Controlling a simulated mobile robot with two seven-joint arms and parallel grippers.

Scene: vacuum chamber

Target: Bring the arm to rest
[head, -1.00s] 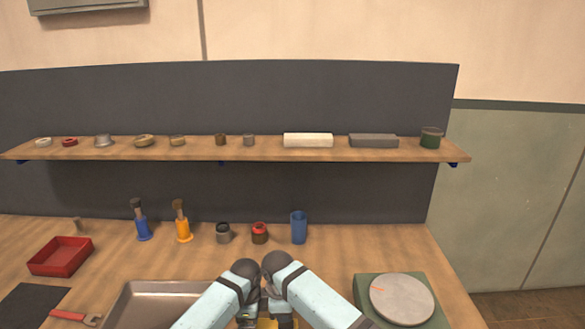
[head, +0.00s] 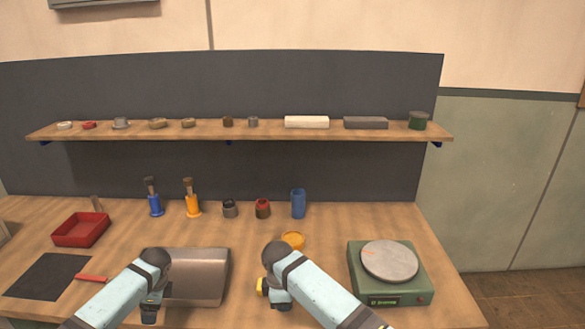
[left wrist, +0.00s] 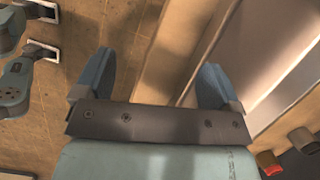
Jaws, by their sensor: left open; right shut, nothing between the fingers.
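My left gripper (head: 150,312) hangs fingers down at the left end of the metal tray (head: 205,278). In the left wrist view its two blue fingers (left wrist: 157,78) are spread, with nothing between them. The fingertips are small and partly hidden in the head view.
A yellow dish (head: 292,240) stands behind my right wrist. A green scale (head: 412,288) with a round plate is to the right. A red bin (head: 80,230), dark mat (head: 48,276) and red-handled tool (head: 92,278) are left. Bottles and cups line the back under a shelf (head: 240,131).

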